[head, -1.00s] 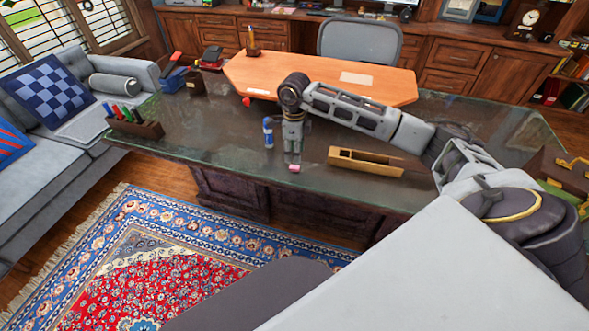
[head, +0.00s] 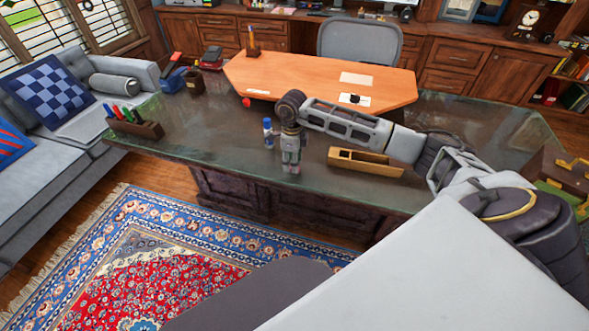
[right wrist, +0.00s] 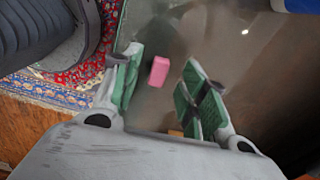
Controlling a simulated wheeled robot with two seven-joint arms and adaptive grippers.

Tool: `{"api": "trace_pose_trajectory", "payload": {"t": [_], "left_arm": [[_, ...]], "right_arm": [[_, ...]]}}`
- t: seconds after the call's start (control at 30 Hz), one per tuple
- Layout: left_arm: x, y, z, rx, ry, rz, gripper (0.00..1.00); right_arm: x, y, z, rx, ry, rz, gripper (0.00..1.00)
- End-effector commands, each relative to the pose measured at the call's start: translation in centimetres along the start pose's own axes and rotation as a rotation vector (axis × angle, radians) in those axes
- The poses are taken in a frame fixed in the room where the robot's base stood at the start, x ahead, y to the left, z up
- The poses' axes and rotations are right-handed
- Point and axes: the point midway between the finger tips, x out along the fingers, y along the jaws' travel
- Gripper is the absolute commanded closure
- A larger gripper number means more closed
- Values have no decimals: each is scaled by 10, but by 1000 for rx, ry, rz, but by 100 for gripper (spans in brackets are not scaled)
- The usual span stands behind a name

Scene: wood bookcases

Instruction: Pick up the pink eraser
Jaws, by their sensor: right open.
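The pink eraser (right wrist: 159,71) lies on the glass-topped desk near its front edge, in the right wrist view. In the head view it is hidden behind my right gripper (head: 291,168), which points down over the desk. In the right wrist view my right gripper (right wrist: 158,92) is open, and the eraser shows between its two green-padded fingers, nearer the left one. Nothing is held. I cannot tell how far the fingertips are above the desk. My left gripper is not in view.
A blue bottle-like item (head: 268,133) stands just left of my right gripper. A wooden box (head: 365,162) lies to its right. A pen holder (head: 135,122) is at the desk's left end. The desk's front edge is close, with a patterned rug (head: 190,280) below.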

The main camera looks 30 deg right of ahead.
Motion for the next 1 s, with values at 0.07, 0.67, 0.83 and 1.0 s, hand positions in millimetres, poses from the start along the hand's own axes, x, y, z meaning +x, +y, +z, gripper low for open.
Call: {"api": "trace_pose_trajectory", "payload": {"t": [0.07,0.67,0.83,1.0], "left_arm": [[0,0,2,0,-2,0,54],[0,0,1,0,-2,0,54],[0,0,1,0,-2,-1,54],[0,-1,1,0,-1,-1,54]], "right_arm": [[10,0,-1,1,3,2,57],[21,0,0,0,1,0,57],[21,0,0,0,1,0,71],[21,0,0,0,1,0,93]]}}
